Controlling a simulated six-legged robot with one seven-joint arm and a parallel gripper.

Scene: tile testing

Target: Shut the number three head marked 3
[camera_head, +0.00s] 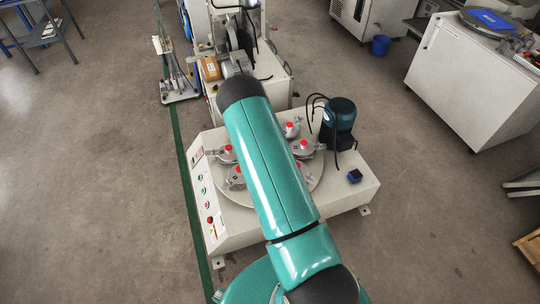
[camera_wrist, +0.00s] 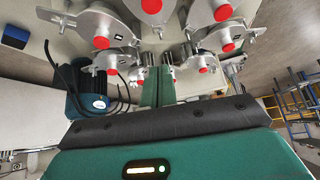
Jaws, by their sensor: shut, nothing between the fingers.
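Several metal heads with red caps sit in a ring on the round plate (camera_head: 213,172) of a cream machine. In the head view one head (camera_head: 225,150) shows left of my arm and another (camera_head: 303,148) right of it; my arm hides the middle. In the wrist view the heads (camera_wrist: 98,26) fill the upper part, with clamp arms and wing nuts. No number 3 is readable, so I cannot tell which head is number three. My gripper (camera_wrist: 158,72) is shut and empty, its teal fingers pointing in among the heads; contact cannot be told. The head view hides it.
A blue motor (camera_head: 340,115) with black cables stands at the machine's back right; it also shows in the wrist view (camera_wrist: 88,92). Control buttons (camera_head: 208,205) line the left side. A small blue box (camera_head: 354,176) sits on the right. Open floor lies left and right.

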